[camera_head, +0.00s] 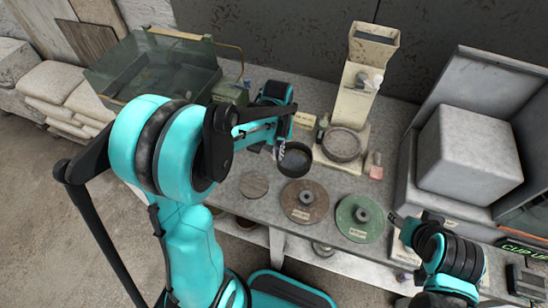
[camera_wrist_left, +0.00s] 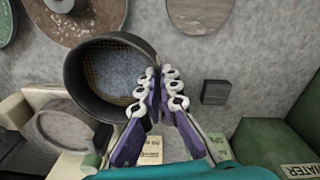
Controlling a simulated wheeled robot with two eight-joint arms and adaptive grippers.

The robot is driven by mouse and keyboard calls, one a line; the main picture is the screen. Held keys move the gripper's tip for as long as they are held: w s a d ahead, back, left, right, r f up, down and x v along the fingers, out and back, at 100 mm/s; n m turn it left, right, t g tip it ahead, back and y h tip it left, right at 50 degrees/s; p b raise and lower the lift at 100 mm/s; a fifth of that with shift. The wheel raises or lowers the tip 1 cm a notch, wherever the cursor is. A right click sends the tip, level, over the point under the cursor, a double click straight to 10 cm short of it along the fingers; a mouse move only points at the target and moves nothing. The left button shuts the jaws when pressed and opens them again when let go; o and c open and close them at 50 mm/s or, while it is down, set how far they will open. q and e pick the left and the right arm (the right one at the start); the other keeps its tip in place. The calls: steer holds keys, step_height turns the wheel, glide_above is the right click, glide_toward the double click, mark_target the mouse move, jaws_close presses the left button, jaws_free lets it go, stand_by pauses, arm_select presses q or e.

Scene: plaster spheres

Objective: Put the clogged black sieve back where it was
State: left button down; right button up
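The black sieve (camera_head: 293,161) is a round, dark-walled pan held above the grey table. In the left wrist view the sieve (camera_wrist_left: 72,80) shows tan mesh with a grey patch over much of it. My left gripper (camera_head: 281,146) is at the sieve's rim; in the wrist view its fingers (camera_wrist_left: 164,76) pinch the near wall, one on each side. The sieve's underside is hidden. My right gripper (camera_head: 397,221) is at the right by the green disc, seen from behind; its fingertips are unclear.
A brown disc (camera_head: 305,213), a green disc (camera_head: 347,221) and a small round plate (camera_head: 254,185) lie along the front. A beige hopper stand (camera_head: 352,105) with a grey ring (camera_head: 343,158) is behind. A glass tank (camera_head: 150,68) is left, a grey machine (camera_head: 470,150) right.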

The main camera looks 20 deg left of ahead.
arm_select(q)
steer(key=a+f, duration=0.1)
steer(key=w+a+f, duration=0.1)
steer(key=shift+a+b, duration=0.3)
steer(key=shift+a, duration=0.1)
steer(key=b, duration=0.2)
glide_above(271, 166)
step_height(271, 166, down, 4)
steer(key=shift+r, duration=0.1)
steer(key=shift+d, duration=0.1)
steer(key=c, duration=1.7)
jaws_free()
